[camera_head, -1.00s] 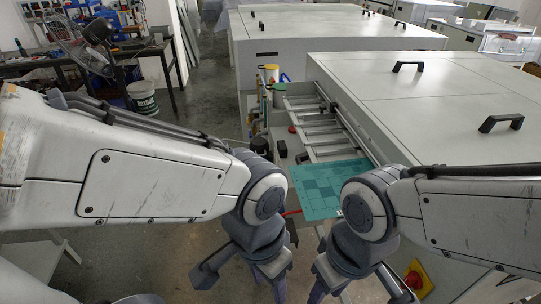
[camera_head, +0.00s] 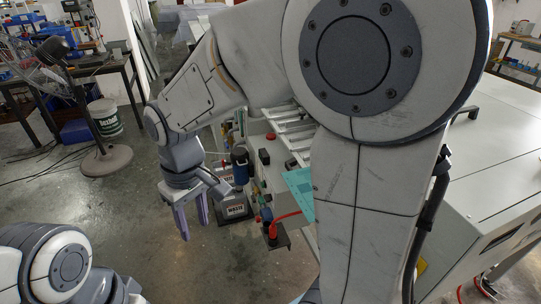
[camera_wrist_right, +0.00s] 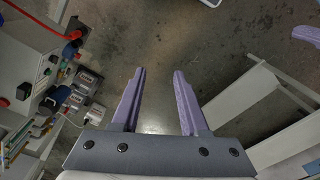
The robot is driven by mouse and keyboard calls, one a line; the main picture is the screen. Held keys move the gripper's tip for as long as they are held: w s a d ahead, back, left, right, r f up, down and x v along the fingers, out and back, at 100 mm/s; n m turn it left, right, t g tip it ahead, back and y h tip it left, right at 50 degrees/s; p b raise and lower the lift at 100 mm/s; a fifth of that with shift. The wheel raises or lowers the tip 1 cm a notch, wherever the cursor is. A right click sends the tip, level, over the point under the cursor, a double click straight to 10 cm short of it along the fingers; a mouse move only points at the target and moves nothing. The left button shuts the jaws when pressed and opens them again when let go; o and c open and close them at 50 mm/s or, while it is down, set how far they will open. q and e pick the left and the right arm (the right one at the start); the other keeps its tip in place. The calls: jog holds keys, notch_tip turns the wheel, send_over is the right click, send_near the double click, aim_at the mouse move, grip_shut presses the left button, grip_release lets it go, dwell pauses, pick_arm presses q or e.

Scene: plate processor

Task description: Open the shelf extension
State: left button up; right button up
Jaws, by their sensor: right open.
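The plate processor shows behind my right arm in the head view, with its side rack of metal rails (camera_head: 292,130) and a teal plate (camera_head: 300,184) partly covered by the arm. I cannot make out the shelf extension for sure. My right gripper (camera_head: 194,229) hangs over the floor, left of the machine's end and apart from it. In the right wrist view its two purple fingers (camera_wrist_right: 160,75) are spread with nothing between them. A purple finger at the top right edge there looks like part of my left gripper (camera_wrist_right: 306,36). Its jaws are not shown.
A red hose (camera_head: 287,214) and black fitting stand out from the machine's end, right of my right gripper. The floor between is clear.

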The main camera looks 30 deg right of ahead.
jog(key=w+d+r+m+p, duration=0.2)
jog(key=w+d+m, duration=0.1)
jog(key=w+d, duration=0.85)
jog(key=m+p, duration=0.2)
jog(key=m, duration=0.2)
send_over(290, 168)
notch_tip(290, 168, down, 3)
jog(key=shift+h, duration=0.4)
notch_tip(290, 168, down, 10)
jog(key=shift+s+f+p, duration=0.1)
jog(key=shift+p, duration=0.9)
pick_arm(q)
notch_tip(290, 168, up, 7)
pick_arm(e)
grip_shut()
pick_arm(q)
jog(key=shift+d, duration=0.1)
